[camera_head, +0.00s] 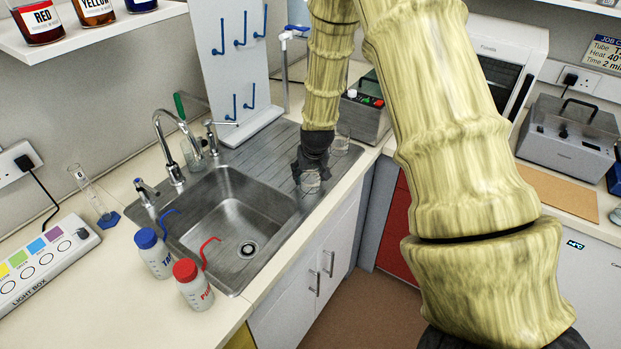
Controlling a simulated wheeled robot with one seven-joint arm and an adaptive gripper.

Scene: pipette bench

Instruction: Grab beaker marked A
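My gripper (308,174) points down over the right part of the sink's draining board. A small clear glass beaker (311,184) is right at its fingertips; I cannot tell whether the fingers touch it or how far they are apart. A second clear beaker (340,142) stands behind and to the right of the gripper, partly hidden by my arm. Another clear glass vessel (191,152) stands behind the sink near the tap. No letter A is readable on any of them.
The sink basin (225,215) lies left of the gripper, with a tall tap (165,145) behind it. Blue-capped (152,252) and red-capped (192,284) wash bottles stand at its front left. A white peg rack (233,75) and a grey device (365,108) stand behind.

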